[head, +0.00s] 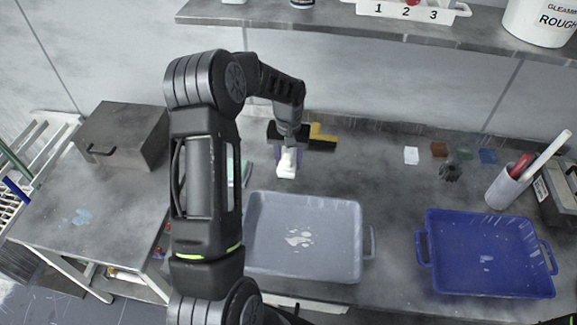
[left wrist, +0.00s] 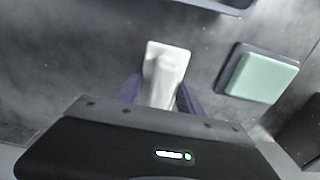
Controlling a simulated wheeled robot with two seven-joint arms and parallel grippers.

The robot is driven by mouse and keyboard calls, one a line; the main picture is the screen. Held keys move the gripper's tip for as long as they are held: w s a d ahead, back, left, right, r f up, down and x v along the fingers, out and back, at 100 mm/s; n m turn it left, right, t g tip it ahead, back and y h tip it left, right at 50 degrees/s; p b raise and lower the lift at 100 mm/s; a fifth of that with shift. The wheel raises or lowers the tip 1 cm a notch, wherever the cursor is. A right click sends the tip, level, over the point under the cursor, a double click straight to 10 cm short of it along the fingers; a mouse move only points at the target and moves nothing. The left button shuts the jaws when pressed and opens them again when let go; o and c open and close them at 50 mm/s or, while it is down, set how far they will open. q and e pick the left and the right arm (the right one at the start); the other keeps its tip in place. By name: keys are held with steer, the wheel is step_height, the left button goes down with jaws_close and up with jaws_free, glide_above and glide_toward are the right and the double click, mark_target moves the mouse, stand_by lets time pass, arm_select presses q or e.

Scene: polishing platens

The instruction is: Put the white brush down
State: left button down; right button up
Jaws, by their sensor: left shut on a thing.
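The white brush (head: 287,162) is between the fingers of my left gripper (head: 287,155) in the head view, above or at the grey bench behind the grey tray. In the left wrist view the white brush (left wrist: 165,66) sits between the two purple-grey fingers of my left gripper (left wrist: 160,95), which is shut on it. Its upper end is hidden by the gripper body. I cannot tell whether the brush touches the bench. My right gripper is not in view.
A grey tray (head: 262,205) and a blue tray (head: 428,240) stand in front. A yellow and black object (head: 322,137) is right behind the gripper. A green-topped pad (left wrist: 262,75) lies beside the brush. A cup (head: 500,193) with tools stands right. Bench (head: 385,190) between is clear.

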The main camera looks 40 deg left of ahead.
arm_select(q)
step_height(320, 180, down, 3)
steer(key=shift+f+p, duration=0.15)
steer(key=shift+p, duration=0.2)
steer(key=shift+f, duration=0.15)
steer(key=shift+f+b, duration=0.3)
steer(key=shift+b, duration=0.15)
steer(key=c, duration=1.1)
jaws_free()
steer(key=shift+s+r, duration=0.1)
steer(key=shift+r, duration=0.05)
steer(key=shift+o, duration=1.7)
steer(key=shift+d, duration=0.1)
